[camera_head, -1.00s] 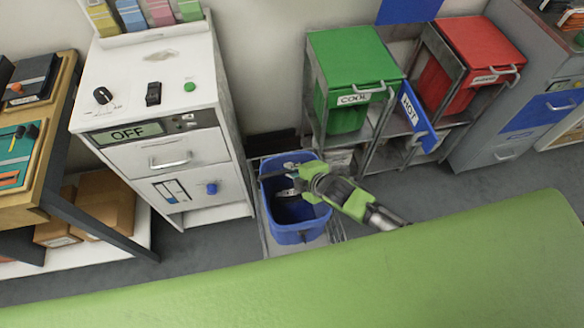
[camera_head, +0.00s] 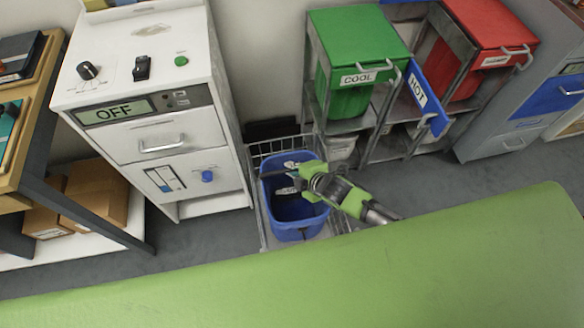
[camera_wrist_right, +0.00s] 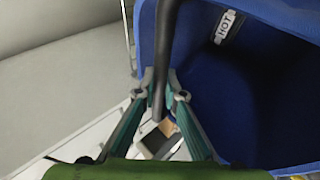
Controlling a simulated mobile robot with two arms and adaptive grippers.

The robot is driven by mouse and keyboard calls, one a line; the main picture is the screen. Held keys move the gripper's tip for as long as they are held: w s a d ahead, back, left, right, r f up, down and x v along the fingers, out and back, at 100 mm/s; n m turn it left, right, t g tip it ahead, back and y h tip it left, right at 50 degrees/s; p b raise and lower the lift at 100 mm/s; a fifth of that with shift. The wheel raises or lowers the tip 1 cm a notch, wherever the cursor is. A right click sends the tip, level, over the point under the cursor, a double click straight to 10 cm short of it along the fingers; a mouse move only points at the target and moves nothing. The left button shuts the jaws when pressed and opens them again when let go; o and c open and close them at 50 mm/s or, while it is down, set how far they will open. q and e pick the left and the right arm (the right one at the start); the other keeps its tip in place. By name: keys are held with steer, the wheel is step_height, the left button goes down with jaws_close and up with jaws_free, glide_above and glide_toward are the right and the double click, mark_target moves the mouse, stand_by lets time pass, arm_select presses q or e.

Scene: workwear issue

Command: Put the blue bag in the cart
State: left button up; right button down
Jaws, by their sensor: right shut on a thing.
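The blue bag (camera_head: 298,234), open at the top, shows between the white machine and the shelving. My right gripper (camera_head: 302,174) is at the bag's top edge. In the right wrist view it (camera_wrist_right: 160,97) is shut on the bag's dark handle (camera_wrist_right: 165,50); the blue bag (camera_wrist_right: 240,100) has a "HOT" label inside. The wire cart (camera_head: 268,147) stands on the floor, its wire rim showing behind and beside the bag. The bag is over or within the cart's outline; I cannot tell whether its base rests on the cart. My left gripper is out of view.
A white machine (camera_head: 150,100) with an "OFF" display stands left of the cart. A green "COOL" bin (camera_head: 345,100) and a red bin (camera_head: 480,60) sit in metal racks to the right. A green surface (camera_head: 330,265) fills the front. Grey floor shows right of the cart.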

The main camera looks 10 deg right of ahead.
steer(key=shift+s+f, duration=0.1)
steer(key=shift+f, duration=0.2)
stand_by(0.4)
steer(key=shift+s+f+b, duration=0.25)
steer(key=shift+f+b, duration=0.25)
steer(key=shift+f, duration=0.15)
steer(key=shift+s+f+b, duration=0.15)
steer(key=shift+f+b, duration=0.1)
steer(key=shift+b, duration=0.05)
steer(key=c, duration=2.1)
jaws_free()
steer(key=shift+f, duration=0.1)
steer(key=shift+o, duration=0.3)
steer(key=shift+w+f, duration=0.1)
steer(key=shift+w, duration=0.15)
steer(key=shift+w+r, duration=0.15)
steer(key=shift+r, duration=0.05)
